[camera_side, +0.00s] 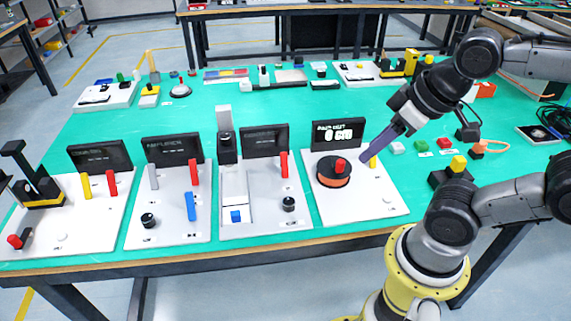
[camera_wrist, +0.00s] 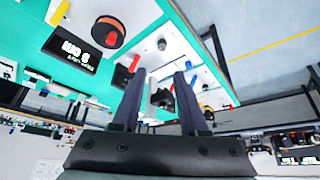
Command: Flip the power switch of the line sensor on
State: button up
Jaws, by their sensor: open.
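My gripper (camera_side: 366,157) hangs over the right part of the turntable panel (camera_side: 385,203), beside its yellow lever (camera_side: 373,161). In the wrist view my gripper (camera_wrist: 160,80) has two dark fingers, apart and with nothing held. Four white panels stand in a row; no label readable to me names the line sensor. The third panel (camera_side: 262,218) has a tall post with a black head (camera_side: 227,147), a red lever (camera_side: 284,164) and a black knob (camera_side: 289,204). The second panel (camera_side: 135,235) has white (camera_side: 153,176), red (camera_side: 195,171) and blue (camera_side: 190,206) levers.
The turntable panel carries an orange and black disc (camera_side: 333,178) and a lit display (camera_side: 337,133). The leftmost panel (camera_side: 85,240) has yellow (camera_side: 86,185) and red (camera_side: 112,183) levers. A yellow-topped black block (camera_side: 451,173) stands right. Several small devices line the green table's back.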

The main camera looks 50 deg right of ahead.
jog(key=shift+c, duration=1.2)
jog(key=r, duration=0.1)
jog(key=r+m, duration=0.1)
jog(key=shift+w+a+r, duration=0.1)
jog(key=shift+w+r, duration=0.25)
jog(key=shift+w, duration=0.05)
grip_shut()
jog(key=w+d+r+m+g, duration=0.2)
jog(key=w+m, duration=0.1)
jog(key=w, duration=0.6)
jog(key=w+d+r+m+g, duration=0.1)
jog(key=w+d+r+m, duration=0.1)
jog(key=w, duration=0.8)
jog(key=w+d+f+m+g, duration=0.1)
jog(key=w+d+f, duration=0.3)
jog(key=f, duration=0.5)
jog(key=w+d+f+m+g+y, duration=0.1)
jog(key=w+d+f+m+g, duration=0.1)
jog(key=w+d+f, duration=0.3)
notch_tip(320, 180, down, 4)
jog(key=shift+w+r+g+y, duration=0.1)
jog(key=shift+w+g+y, duration=0.2)
jog(key=shift+w+g, duration=0.45)
jog(key=shift+w+d, duration=0.1)
jog(key=shift+w, duration=0.05)
